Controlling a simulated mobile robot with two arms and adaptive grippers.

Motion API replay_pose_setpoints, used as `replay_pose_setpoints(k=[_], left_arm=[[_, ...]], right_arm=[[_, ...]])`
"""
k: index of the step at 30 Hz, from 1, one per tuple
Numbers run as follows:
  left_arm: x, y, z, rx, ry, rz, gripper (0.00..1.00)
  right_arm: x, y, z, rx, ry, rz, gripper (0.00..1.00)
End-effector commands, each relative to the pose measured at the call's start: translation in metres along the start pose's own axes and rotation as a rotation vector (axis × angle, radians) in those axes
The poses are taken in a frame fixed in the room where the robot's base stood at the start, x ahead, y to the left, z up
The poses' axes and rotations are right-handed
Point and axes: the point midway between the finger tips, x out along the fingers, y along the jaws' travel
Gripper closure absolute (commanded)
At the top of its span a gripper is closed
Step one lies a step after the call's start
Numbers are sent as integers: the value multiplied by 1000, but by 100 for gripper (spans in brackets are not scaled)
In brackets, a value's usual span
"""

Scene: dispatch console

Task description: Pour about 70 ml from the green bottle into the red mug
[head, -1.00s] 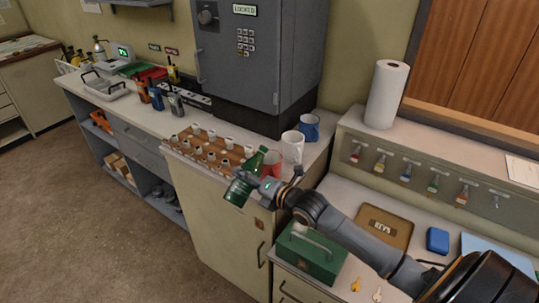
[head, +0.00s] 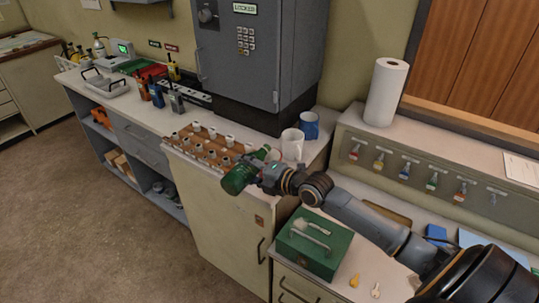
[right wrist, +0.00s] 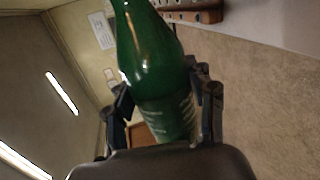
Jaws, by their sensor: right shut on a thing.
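The green bottle (head: 238,179) is tilted over the counter's front edge, its base toward the lower left and its neck toward the upper right. My right gripper (head: 268,177) is shut around it. In the right wrist view the bottle (right wrist: 152,55) sits between the two fingers (right wrist: 163,105), and its mouth is cut off by the top edge. The red mug (head: 274,155) is mostly hidden behind the bottle neck and my gripper, with only a sliver showing. I cannot tell whether liquid is flowing. My left gripper is not in view.
A white mug (head: 292,144) and a blue mug (head: 309,125) stand just behind, by the grey locker (head: 238,60). A wooden rack (head: 206,149) with several small pieces lies to the left. A green box (head: 313,246) stands on the lower counter beneath my right arm.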

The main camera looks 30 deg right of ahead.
Motion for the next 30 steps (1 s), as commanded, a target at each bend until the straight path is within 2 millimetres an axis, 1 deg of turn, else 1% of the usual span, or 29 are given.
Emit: replay_pose_setpoints(k=[30], left_arm=[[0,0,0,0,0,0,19]], right_arm=[[-4,14,2,129,35,-2,82]])
